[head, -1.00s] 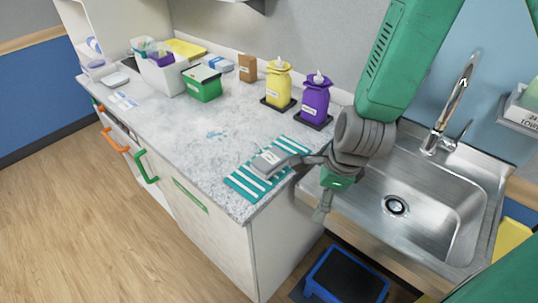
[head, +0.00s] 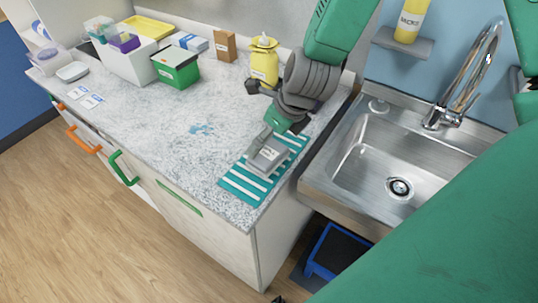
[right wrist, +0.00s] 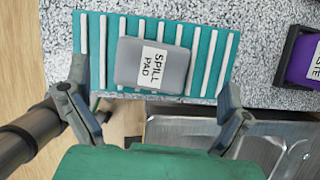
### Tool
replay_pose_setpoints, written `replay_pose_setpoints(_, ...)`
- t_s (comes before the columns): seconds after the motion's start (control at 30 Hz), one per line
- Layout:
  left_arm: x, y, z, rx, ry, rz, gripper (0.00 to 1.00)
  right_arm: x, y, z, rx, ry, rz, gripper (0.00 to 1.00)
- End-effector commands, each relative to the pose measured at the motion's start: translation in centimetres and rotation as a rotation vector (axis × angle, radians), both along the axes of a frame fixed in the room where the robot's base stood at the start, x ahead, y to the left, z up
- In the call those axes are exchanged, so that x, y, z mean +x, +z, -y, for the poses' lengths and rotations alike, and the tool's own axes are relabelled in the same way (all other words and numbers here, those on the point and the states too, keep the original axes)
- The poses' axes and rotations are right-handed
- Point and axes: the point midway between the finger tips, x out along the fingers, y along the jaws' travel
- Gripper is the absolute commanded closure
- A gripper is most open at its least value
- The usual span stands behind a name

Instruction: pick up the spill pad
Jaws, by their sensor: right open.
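The spill pad (head: 267,157) is a grey, flat, labelled block lying on a teal-and-white striped mat (head: 233,188) near the counter's front right corner. It also shows in the right wrist view (right wrist: 150,66), label up. My right gripper (right wrist: 152,80) is open, with one finger on each side of the pad and apart from it in that view. In the head view my right gripper (head: 262,112) hangs just behind the pad, and its wrist hides part of the counter. I cannot tell its exact height above the mat. My left gripper is not in view.
A blue spill (head: 201,129) lies on the counter (head: 150,125). A yellow bottle (head: 264,62) stands behind my gripper; a purple bottle (right wrist: 314,64) is mostly hidden in the head view. A green box (head: 177,70) stands at the back. The sink (head: 345,165) is on the right.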

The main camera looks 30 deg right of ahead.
Motion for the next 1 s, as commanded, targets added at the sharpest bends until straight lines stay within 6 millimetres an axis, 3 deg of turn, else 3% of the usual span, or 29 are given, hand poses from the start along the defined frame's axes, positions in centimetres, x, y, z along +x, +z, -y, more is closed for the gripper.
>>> replay_pose_setpoints(0.27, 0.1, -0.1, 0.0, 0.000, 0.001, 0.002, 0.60, 0.5, -2.0, -0.3, 0.000, 0.001, 0.001, 0.00)
replay_pose_setpoints(0.6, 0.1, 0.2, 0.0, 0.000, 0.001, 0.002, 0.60, 1.8, -6.3, -0.6, 0.001, 0.001, 0.001, 0.00)
replay_pose_setpoints(0.87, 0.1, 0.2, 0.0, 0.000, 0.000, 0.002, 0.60, 1.8, -6.5, -0.8, 0.001, 0.001, 0.004, 0.00)
replay_pose_setpoints(0.9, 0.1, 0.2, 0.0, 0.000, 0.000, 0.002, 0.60, 1.8, -6.5, -0.8, 0.000, 0.002, 0.004, 0.04)
replay_pose_setpoints(1.0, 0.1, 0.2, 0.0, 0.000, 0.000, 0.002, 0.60, 1.8, -6.5, -0.8, -0.001, 0.001, 0.003, 0.39)
